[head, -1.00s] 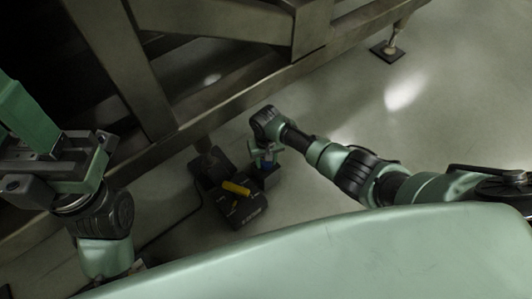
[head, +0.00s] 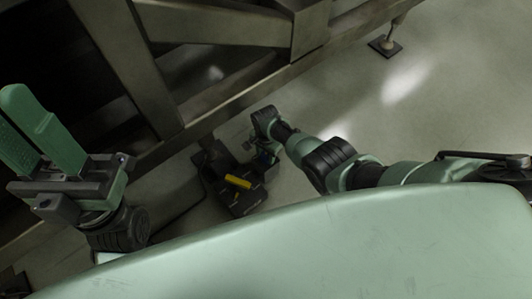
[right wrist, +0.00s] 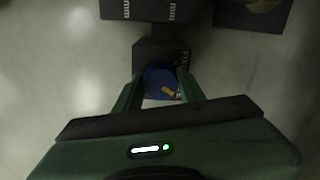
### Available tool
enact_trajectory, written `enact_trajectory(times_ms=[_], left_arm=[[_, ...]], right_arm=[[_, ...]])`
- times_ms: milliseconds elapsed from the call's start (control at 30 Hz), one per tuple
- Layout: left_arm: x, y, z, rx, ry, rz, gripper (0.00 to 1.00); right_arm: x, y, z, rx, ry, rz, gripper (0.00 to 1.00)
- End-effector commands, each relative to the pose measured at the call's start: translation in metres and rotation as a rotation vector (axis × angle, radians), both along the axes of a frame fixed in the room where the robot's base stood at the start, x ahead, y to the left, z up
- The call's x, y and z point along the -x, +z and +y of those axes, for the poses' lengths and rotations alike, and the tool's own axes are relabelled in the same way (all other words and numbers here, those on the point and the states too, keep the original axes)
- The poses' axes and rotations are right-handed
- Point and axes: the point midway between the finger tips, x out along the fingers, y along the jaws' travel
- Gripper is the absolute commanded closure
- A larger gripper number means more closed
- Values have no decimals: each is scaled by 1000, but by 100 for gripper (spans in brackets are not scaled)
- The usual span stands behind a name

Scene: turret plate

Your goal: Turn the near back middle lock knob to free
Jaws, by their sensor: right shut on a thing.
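The blue lock knob (right wrist: 160,80) sits on a dark block, between the two green fingers of my right gripper (right wrist: 160,88) in the right wrist view. The fingers are shut on its sides. An orange-yellow mark shows on its face. In the head view my right gripper (head: 266,154) is small and dark, low beside the frame's foot, and the knob is hard to make out there. My left gripper (head: 42,128) is raised at the left, its two green fingers apart with nothing between them.
A dark block with a yellow bar (head: 238,181) stands on the floor beside the knob. A heavy metal frame (head: 220,105) rises behind it, with a levelling foot (head: 384,46) at the upper right.

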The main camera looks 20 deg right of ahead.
Motion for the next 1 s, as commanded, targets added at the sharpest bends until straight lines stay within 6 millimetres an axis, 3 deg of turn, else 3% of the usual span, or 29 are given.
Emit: enact_trajectory(times_ms=[400,1000], left_arm=[[0,4,0,0,-1,1,64],[0,4,0,0,0,0,64]], right_arm=[[0,0,-1,3,-212,-1,100],[-1,0,-2,4,-249,-2,100]])
